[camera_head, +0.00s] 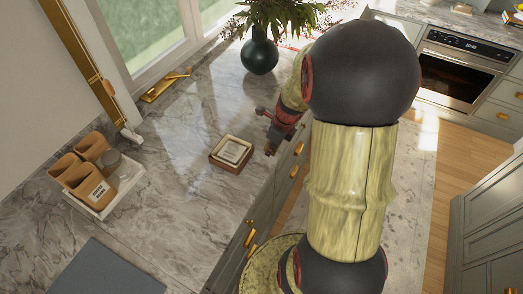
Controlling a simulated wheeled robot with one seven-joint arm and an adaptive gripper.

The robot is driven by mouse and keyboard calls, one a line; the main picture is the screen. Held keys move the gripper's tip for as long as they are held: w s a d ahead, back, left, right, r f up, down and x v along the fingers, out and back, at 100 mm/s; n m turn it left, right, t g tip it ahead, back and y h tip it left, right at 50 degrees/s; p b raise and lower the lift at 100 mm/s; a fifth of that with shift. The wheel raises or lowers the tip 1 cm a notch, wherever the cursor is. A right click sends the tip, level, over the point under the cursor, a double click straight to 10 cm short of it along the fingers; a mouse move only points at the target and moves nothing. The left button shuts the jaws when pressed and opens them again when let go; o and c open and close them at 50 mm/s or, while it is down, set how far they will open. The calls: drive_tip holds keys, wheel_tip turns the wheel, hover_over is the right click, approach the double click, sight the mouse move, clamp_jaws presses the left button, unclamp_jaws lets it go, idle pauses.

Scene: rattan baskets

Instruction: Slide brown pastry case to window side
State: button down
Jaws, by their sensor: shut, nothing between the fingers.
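The brown pastry case (215,160), a small square box with a pale top, sits on the marble counter close to its front edge. My gripper (270,149) is just right of the case, on the side away from the window (145,30). It is shut and holds nothing. A small gap seems to lie between the fingers and the case, but contact is hard to judge at this size. My arm hides part of the counter behind the gripper.
A dark vase (259,55) with leafy stems stands farther back. A gold object (165,86) lies by the window. A white tray (82,207) with brown containers stands left. The counter between case and window is mostly clear.

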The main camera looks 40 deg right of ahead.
drive_tip(key=b+x, duration=0.2)
drive_tip(key=x, duration=0.6)
drive_tip(key=shift+a+f, duration=0.1)
drive_tip(key=shift+f, duration=0.05)
drive_tip(key=w, duration=0.3)
drive_tip(key=shift+a+f, duration=0.35)
drive_tip(key=shift+a, duration=0.05)
drive_tip(key=shift+w+a, duration=0.25)
drive_tip(key=shift+w, duration=0.3)
drive_tip(key=shift+w+a+r, duration=0.1)
drive_tip(key=shift+w+r, duration=0.05)
drive_tip(key=shift+w, duration=0.15)
drive_tip(key=w+a+p, duration=0.2)
drive_tip(key=w+p, duration=0.3)
drive_tip(key=w, duration=0.2)
drive_tip(key=w+a+p, duration=0.2)
drive_tip(key=w+p, duration=0.3)
drive_tip(key=w, duration=0.2)
drive_tip(key=w+a+p, duration=0.3)
drive_tip(key=w+p, duration=0.2)
drive_tip(key=w, duration=0.2)
drive_tip(key=shift+w, duration=0.1)
drive_tip(key=shift+w+a+p, duration=0.15)
drive_tip(key=shift+w+p, duration=0.15)
drive_tip(key=shift+w, duration=0.3)
